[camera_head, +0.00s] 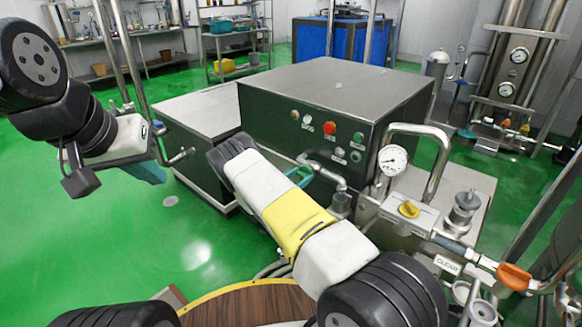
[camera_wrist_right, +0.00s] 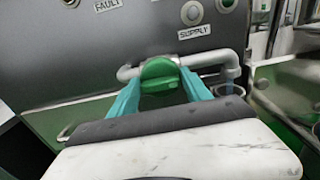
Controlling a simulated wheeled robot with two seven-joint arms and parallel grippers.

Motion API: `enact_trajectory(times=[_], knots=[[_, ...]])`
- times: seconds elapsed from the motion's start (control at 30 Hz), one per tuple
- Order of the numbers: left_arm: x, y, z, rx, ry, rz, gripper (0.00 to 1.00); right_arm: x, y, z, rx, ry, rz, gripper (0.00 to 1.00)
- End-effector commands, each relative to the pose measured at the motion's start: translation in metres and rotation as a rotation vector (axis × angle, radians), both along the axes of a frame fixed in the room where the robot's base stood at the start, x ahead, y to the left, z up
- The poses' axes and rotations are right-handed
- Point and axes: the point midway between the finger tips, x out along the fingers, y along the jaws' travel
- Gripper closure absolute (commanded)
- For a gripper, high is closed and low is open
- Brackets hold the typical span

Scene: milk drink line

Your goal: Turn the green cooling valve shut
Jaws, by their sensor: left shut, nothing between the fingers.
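The green cooling valve (camera_wrist_right: 160,75) shows in the right wrist view, on a light pipe in front of the dark machine panel. My right gripper (camera_wrist_right: 161,80) has its two teal fingers on either side of the green handle, their tips close against it. Whether they press on it I cannot tell. In the head view my right gripper (camera_head: 302,174) is at the front of the dark machine, and the valve is hidden there. My left gripper (camera_head: 150,172) is shut and empty, out over the green floor at the left.
The dark machine (camera_head: 335,95) has a red button (camera_head: 330,127) and small lights. A pipe (camera_head: 325,170) comes out beside my right gripper. The left floor is clear.

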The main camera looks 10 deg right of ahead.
Motion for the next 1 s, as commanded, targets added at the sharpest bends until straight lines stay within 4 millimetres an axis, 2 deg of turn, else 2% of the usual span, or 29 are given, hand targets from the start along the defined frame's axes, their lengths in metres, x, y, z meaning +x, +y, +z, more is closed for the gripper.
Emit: enact_trajectory(times=[0.47,1.0], knots=[[0.0000,0.0000,0.0000,0.000,0.000,0.000,1.00,-0.0003,0.0008,-0.0003,0.066,-0.083,0.001,0.84],[0.0000,0.0000,0.0000,0.000,0.000,0.000,1.00,-0.0021,-0.0005,-0.0013,0.360,-0.460,0.001,0.84]])
